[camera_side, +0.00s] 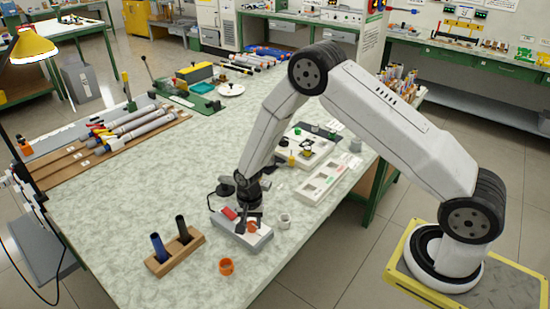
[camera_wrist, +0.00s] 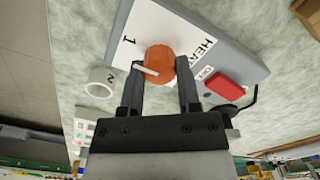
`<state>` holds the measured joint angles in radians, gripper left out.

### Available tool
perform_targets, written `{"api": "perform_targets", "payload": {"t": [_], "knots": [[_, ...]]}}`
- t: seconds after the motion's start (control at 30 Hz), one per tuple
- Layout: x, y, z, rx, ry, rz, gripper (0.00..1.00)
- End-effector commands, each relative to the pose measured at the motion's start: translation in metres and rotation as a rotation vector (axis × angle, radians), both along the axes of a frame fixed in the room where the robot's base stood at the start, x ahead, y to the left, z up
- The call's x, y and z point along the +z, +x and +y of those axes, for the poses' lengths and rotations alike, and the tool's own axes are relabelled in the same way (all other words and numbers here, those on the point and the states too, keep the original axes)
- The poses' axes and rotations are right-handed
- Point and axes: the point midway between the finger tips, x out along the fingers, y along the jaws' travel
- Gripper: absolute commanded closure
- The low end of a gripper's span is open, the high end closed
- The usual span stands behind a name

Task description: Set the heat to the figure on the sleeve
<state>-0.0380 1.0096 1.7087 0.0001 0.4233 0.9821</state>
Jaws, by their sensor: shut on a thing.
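The grey heat box (camera_side: 262,240) stands near the table's front edge. In the wrist view its white plate reads HEAT (camera_wrist: 205,48), and a figure 1 shows on it. My gripper (camera_wrist: 160,75) is shut on the orange knob (camera_wrist: 160,57), one finger on each side. The knob's white pointer (camera_wrist: 146,69) points to picture left and slightly down, away from the visible 1; any figure beside it is hidden or unreadable. A white sleeve (camera_wrist: 101,82) marked 2 lies beside the box; it also shows in the side view (camera_side: 284,221).
A red switch (camera_wrist: 228,89) sits on the box beside the plate. An orange ring (camera_side: 226,267) stands in front of the box. A wooden block (camera_side: 175,252) holds a blue and a black rod to the left. A white tray (camera_side: 325,182) lies behind right.

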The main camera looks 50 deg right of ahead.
Motion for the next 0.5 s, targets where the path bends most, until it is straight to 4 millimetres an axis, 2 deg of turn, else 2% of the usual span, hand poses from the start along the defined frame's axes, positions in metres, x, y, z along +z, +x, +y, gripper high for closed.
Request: {"api": "perform_targets", "payload": {"t": [0.03, 0.07, 0.1, 0.17, 0.5], "knots": [[0.0001, -0.0003, 0.0002, 0.001, 0.000, 0.001, 1.00], [0.0001, -0.0003, 0.0002, 0.001, 0.000, 0.001, 0.52], [0.0001, -0.0003, 0.0002, 0.001, 0.000, 0.001, 0.39], [0.0000, -0.0003, 0.0002, 0.001, 0.000, 0.001, 0.23], [0.0005, 0.0000, 0.0001, 0.002, 0.000, 0.000, 0.23]]}}
